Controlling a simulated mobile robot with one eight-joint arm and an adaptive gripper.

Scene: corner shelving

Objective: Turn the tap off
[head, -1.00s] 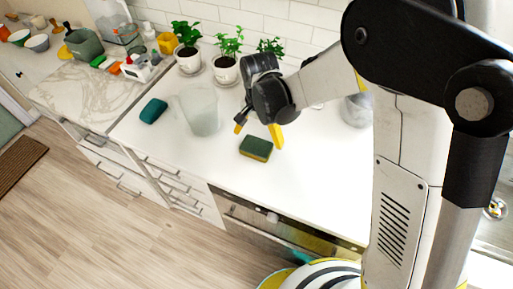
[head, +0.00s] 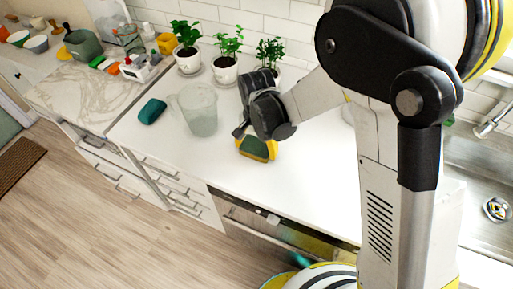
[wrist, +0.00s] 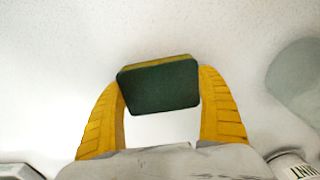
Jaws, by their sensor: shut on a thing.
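A metal tap (head: 490,125) shows at the right edge of the head view, over the sink (head: 475,170). Its base is partly hidden and I cannot tell if water runs. My gripper (head: 257,148) is far left of the tap, low over the white counter. Its yellow fingers (wrist: 162,82) are shut on a green and yellow sponge (wrist: 158,86), one on each short side. The sponge also shows below my gripper in the head view (head: 256,152).
A clear jug (head: 199,112) stands just left of my gripper, with a teal sponge (head: 152,111) farther left. Potted plants (head: 224,66) line the wall behind. The front counter is clear.

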